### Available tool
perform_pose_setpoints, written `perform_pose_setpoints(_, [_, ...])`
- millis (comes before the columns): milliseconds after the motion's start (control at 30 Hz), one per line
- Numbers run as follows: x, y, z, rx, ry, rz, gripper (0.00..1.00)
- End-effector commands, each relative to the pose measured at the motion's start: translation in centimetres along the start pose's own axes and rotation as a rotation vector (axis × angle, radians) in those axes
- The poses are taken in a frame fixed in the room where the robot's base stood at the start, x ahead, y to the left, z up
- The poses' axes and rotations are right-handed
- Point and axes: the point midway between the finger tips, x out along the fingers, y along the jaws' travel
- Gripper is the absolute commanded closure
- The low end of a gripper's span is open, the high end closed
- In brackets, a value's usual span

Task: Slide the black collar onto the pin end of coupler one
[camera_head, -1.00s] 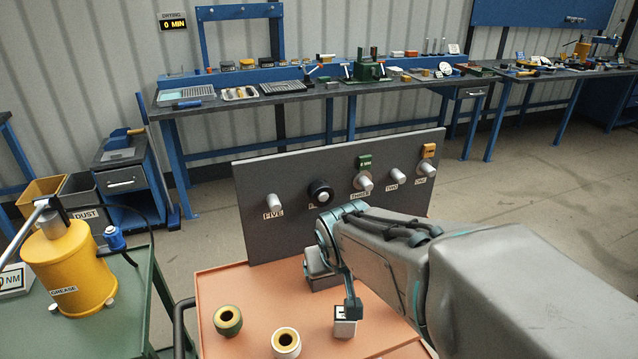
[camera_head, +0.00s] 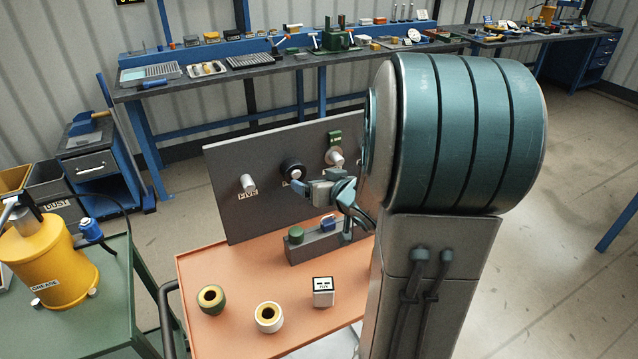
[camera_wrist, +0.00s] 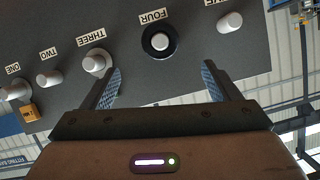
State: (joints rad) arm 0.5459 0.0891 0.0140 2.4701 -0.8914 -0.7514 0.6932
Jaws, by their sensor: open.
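The black collar (camera_head: 292,170) sits around the pin of coupler four on the upright grey panel. In the wrist view the black collar (camera_wrist: 160,41) is ahead, under the FOUR label, with the pale pin end in its middle. My gripper (camera_wrist: 162,82) is open and empty. Its fingers stand apart on either side of the line to the collar, not touching it. In the head view my gripper (camera_head: 312,189) is close in front of the panel by coupler four. Coupler one (camera_wrist: 17,90) shows at the left edge of the wrist view; my arm hides it in the head view.
Couplers five (camera_head: 247,183), three (camera_head: 336,157) and two (camera_wrist: 48,81) are on the panel. An orange tray (camera_head: 230,275) holds two rings, a small white-topped block (camera_head: 323,292) and a grey block (camera_head: 310,247).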

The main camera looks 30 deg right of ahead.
Motion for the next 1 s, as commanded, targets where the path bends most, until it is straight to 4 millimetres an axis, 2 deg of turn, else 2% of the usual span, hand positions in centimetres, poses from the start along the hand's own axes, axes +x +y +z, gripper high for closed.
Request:
perform_pose_setpoints(400, [7.5, -0.1, 0.2, -0.002, -0.004, -0.001, 0.17])
perform_pose_setpoints(600, [10.4, 0.0, 0.1, -0.001, -0.003, 0.001, 0.17])
perform_pose_setpoints(800, [12.1, 0.0, 0.1, -0.002, -0.002, 0.001, 0.17])
perform_pose_setpoints(1000, [12.5, 0.0, 0.1, -0.003, -0.001, 0.002, 0.17])
